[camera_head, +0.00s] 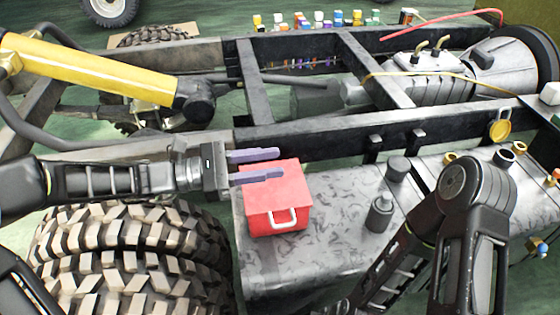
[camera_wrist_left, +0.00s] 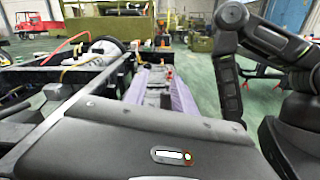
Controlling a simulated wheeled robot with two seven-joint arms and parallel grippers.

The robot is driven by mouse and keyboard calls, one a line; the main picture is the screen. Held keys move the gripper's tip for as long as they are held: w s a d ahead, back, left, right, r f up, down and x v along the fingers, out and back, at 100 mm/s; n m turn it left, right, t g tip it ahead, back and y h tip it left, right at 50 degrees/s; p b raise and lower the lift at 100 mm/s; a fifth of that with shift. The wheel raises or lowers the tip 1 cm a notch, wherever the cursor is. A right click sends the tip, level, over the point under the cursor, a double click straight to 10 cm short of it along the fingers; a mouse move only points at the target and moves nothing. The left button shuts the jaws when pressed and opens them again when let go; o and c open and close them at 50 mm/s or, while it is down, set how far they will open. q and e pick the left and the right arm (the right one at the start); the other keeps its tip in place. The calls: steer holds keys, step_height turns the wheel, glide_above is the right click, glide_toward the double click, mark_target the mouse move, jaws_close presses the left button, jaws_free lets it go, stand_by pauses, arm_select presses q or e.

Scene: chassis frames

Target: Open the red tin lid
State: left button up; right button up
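The red tin (camera_head: 264,223) stands on the patterned grey tank top in the head view. Its red lid (camera_head: 280,190) lies closed on top, and a white handle (camera_head: 285,220) is on the front. My left gripper (camera_head: 279,164) comes in from the left at the lid's far edge. Its two purple fingers are apart with nothing between them, and the nearer finger overlaps the lid in the picture. I cannot tell whether it touches. The left wrist view shows the spread fingers (camera_wrist_left: 162,92), but I cannot make out the tin there. My right gripper is out of view.
A dark bottle (camera_head: 380,213) and a capped filler (camera_head: 398,168) stand right of the tin. Large tyres (camera_head: 130,250) lie to the left. The black chassis rail (camera_head: 330,130) runs behind the tin. My right arm crosses the lower right.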

arm_select(q)
steer(key=d, duration=0.2)
steer(key=shift+w+d, duration=0.3)
steer(key=shift+d, duration=0.05)
jaws_close()
steer(key=c, duration=0.7)
jaws_free()
jaws_free()
steer(key=shift+a, duration=0.1)
steer(key=s+a, duration=0.1)
steer(key=a, duration=0.6)
steer(key=shift+s+a, duration=0.25)
steer(key=shift+s, duration=0.05)
